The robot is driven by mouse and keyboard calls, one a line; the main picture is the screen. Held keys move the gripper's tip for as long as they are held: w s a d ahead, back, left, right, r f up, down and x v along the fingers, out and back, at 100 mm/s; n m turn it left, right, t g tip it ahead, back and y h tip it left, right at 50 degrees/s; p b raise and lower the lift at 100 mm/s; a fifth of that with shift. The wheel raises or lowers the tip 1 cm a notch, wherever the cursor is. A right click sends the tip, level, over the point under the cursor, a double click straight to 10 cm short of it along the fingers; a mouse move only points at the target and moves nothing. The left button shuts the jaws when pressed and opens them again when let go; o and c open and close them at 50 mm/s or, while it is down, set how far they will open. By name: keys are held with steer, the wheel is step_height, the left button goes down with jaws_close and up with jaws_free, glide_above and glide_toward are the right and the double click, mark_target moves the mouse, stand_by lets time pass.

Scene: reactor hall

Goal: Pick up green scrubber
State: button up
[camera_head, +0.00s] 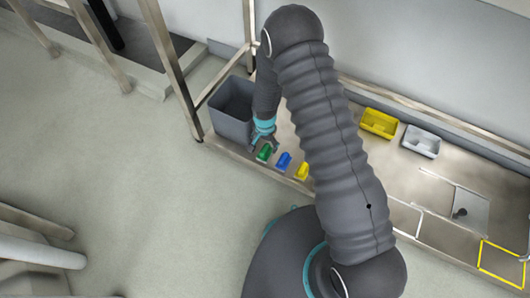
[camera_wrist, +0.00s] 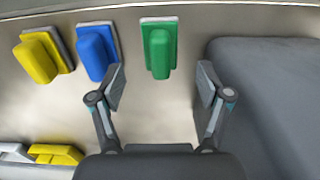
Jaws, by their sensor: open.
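The green scrubber (camera_head: 264,153) lies on the metal bench beside the grey bin in the head view. In the wrist view the green scrubber (camera_wrist: 160,50) is upright in the picture, with a green grip on a pale base. My gripper (camera_wrist: 160,88) is open and empty in the wrist view, its two fingers spread wide. The scrubber appears between and just beyond the fingertips, with space on both sides. In the head view my gripper (camera_head: 262,140) is over the bench right by the green scrubber. I cannot tell the height gap.
A blue scrubber (camera_wrist: 96,52) and a yellow scrubber (camera_wrist: 40,58) lie beside the green one. A grey bin (camera_head: 231,124) stands at the other side, close to my finger. A yellow tray (camera_head: 379,124) and a grey tray (camera_head: 421,142) sit farther right.

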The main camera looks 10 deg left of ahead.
mark_target(265, 149)
steer(key=shift+w+f, duration=0.1)
steer(key=shift+f, duration=2.55)
steer(key=c, duration=1.2)
